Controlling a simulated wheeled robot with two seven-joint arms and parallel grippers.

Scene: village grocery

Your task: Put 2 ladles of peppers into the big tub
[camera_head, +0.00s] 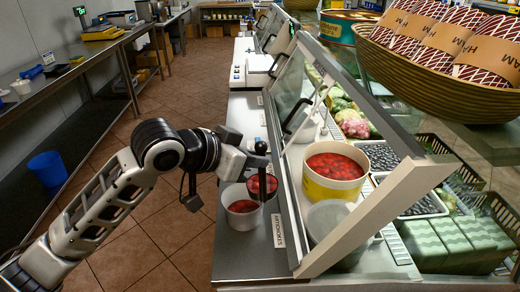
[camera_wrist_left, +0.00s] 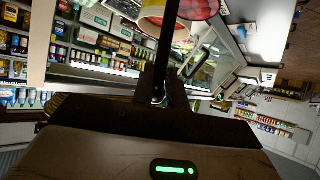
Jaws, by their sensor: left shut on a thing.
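My left gripper (camera_head: 259,160) is shut on the upright dark handle of a ladle. The handle (camera_wrist_left: 167,45) also shows between the fingers in the left wrist view. The ladle's bowl (camera_head: 262,186) shows red peppers and hangs over the right rim of a white tub (camera_head: 230,195) on the steel counter. That tub has red peppers in it. I cannot tell whether the bowl touches it. A larger yellow-and-white tub (camera_head: 322,190), full of red peppers, stands inside the display case to the right. My right gripper is not in view.
A round grey-lidded container (camera_head: 330,217) is in front of the yellow-and-white tub. Trays of dark olives (camera_head: 378,155) lie beyond.

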